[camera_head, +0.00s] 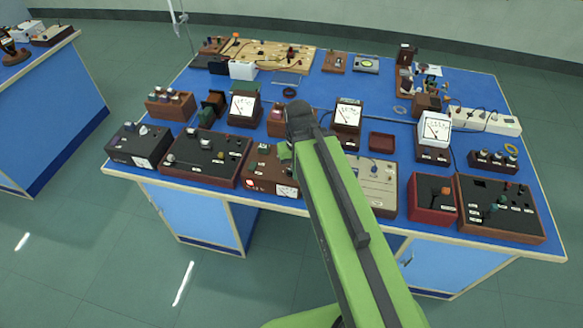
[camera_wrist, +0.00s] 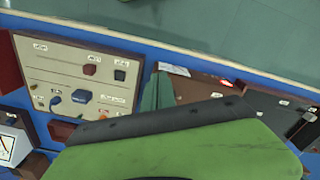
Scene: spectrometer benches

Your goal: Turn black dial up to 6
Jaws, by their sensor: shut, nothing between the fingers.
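A black dial (camera_wrist: 119,75) sits on the cream-faced panel (camera_wrist: 60,62) at the left of the wrist view. A dark red knob (camera_wrist: 89,69) is beside it. In the head view this panel (camera_head: 378,183) is partly behind my arm. My gripper (camera_wrist: 158,92) is shut and empty, beside the panel and over the brown box next to it, apart from the black dial. In the head view only a green bit of my gripper (camera_head: 285,151) shows. The dial's number marks are too small to read.
A brown box (camera_wrist: 205,85) with a lit red lamp (camera_wrist: 228,83) adjoins the panel. Meters, including a white one (camera_head: 434,133), stand behind on the blue bench (camera_head: 480,75). A red box (camera_head: 432,198) stands to the panel's right. Boxes crowd the front edge.

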